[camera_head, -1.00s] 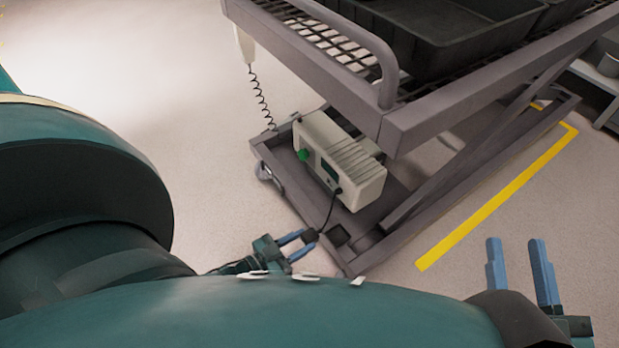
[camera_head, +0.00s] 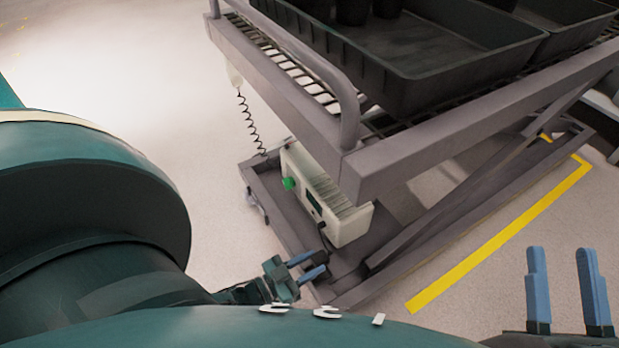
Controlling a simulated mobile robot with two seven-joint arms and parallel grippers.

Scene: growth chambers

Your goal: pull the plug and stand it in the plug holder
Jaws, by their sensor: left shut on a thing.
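My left gripper (camera_head: 311,264) is low at the near corner of the lift trolley's base frame, its blue fingers shut on the plug (camera_head: 320,257). The plug is small and dark, mostly covered by the fingers. Its black cable (camera_head: 321,238) runs up to the pale power box (camera_head: 328,196) on the base. A dark square patch on the base lies behind or beside the plug; I cannot tell whether they touch. I cannot make out the plug holder for certain. My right gripper (camera_head: 562,252) is open and empty at the lower right, apart from the trolley.
The trolley's grey top frame (camera_head: 420,165) carries black trays (camera_head: 420,85) and overhangs the base. A coiled cord (camera_head: 247,120) hangs at its left. A yellow floor line (camera_head: 500,242) runs along the right. The floor at left is clear.

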